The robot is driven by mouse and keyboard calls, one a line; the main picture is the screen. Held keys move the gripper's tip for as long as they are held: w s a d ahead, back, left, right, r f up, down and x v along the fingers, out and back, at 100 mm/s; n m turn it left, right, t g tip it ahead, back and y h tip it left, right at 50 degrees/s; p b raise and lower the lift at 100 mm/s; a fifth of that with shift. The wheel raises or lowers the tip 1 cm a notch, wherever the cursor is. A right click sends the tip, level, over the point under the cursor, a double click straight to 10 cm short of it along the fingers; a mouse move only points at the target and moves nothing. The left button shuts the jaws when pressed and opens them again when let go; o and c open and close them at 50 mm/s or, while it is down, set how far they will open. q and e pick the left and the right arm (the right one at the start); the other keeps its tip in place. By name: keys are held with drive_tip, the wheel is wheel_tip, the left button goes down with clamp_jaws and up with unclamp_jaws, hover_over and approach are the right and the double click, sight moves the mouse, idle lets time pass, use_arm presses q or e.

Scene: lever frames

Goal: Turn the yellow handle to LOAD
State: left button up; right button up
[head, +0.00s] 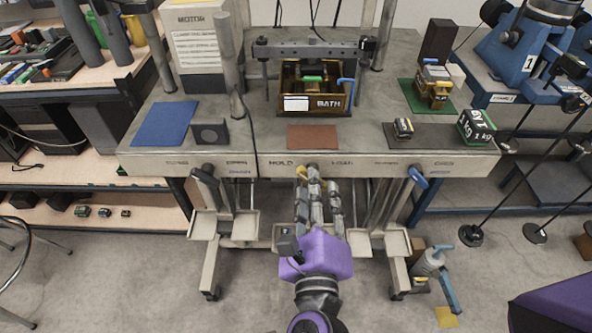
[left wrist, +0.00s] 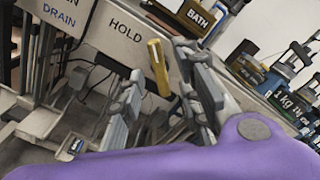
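The yellow handle (head: 302,172) is on the front panel of the bench, just right of the HOLD label (head: 281,163); the LOAD label (head: 342,163) is farther right. In the head view my left gripper (head: 317,182) covers much of the handle. In the left wrist view the yellow handle (left wrist: 159,68) stands between the two spread fingers of my left gripper (left wrist: 157,62), with gaps visible on both sides. The left gripper is open; contact with the handle does not show. My right gripper is out of view.
Pale trays (head: 240,222) hang below. A BATH box (head: 318,103), weights and mats are on the bench top. Floor in front is mostly clear.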

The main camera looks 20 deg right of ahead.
use_arm(q)
drive_tip(key=shift+x, duration=1.25)
clamp_jaws()
